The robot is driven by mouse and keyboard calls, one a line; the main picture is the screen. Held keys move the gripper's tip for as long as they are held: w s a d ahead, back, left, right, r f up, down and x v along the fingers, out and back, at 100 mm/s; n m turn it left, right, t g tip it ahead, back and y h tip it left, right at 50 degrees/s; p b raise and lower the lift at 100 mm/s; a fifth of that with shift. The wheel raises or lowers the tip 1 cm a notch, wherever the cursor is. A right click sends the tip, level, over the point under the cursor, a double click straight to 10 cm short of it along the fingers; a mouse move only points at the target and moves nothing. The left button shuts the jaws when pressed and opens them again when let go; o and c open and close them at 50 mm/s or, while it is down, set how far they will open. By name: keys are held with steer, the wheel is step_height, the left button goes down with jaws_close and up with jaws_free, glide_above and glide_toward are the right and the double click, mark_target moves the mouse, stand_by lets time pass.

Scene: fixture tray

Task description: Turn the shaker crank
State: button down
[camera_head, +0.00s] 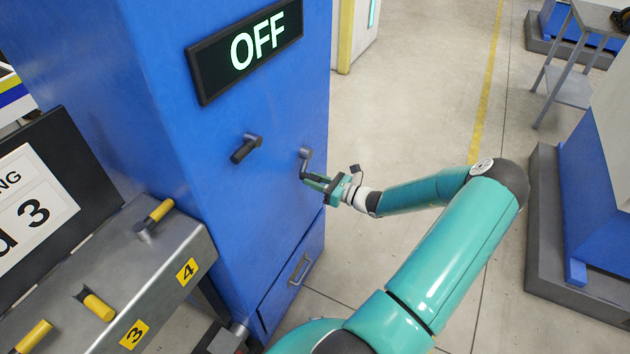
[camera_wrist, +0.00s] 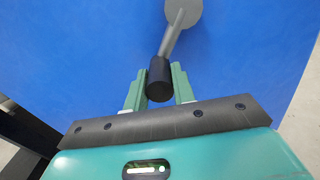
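A grey crank (camera_head: 305,153) sticks out from the blue cabinet's front, right of centre. My gripper (camera_head: 309,179) is at this crank's handle. In the wrist view, the crank's round hub (camera_wrist: 183,10) is at the top, and its arm slopes down to a black handle (camera_wrist: 160,78). The handle stands between the two green fingers of my gripper (camera_wrist: 158,88), one on each side. The gaps are very narrow, and I cannot tell whether both fingers touch it. A second crank (camera_head: 245,148) with a black handle sits further left on the cabinet, apart from my gripper.
A display reading OFF (camera_head: 246,48) is above the cranks on the blue cabinet (camera_head: 190,140). A drawer handle (camera_head: 300,269) is low on the cabinet. A grey bench (camera_head: 120,262) with yellow pegs stands at the left. Open floor (camera_head: 400,95) lies to the cabinet's right.

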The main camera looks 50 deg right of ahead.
steer(key=shift+d+f, duration=0.1)
steer(key=n, duration=0.1)
steer(key=d+n, duration=0.1)
steer(key=f+n, duration=0.1)
steer(key=shift+w+d, duration=0.25)
steer(key=shift+d, duration=0.05)
steer(key=shift+w+d+f+n, duration=0.2)
steer(key=shift+d+n, duration=0.5)
steer(key=shift+n, duration=0.55)
steer(key=shift+w+d+f+n, duration=0.15)
steer(key=shift+d+n, duration=0.5)
steer(key=shift+n, duration=0.6)
steer(key=c, duration=1.2)
jaws_free()
steer(key=shift+o, duration=0.2)
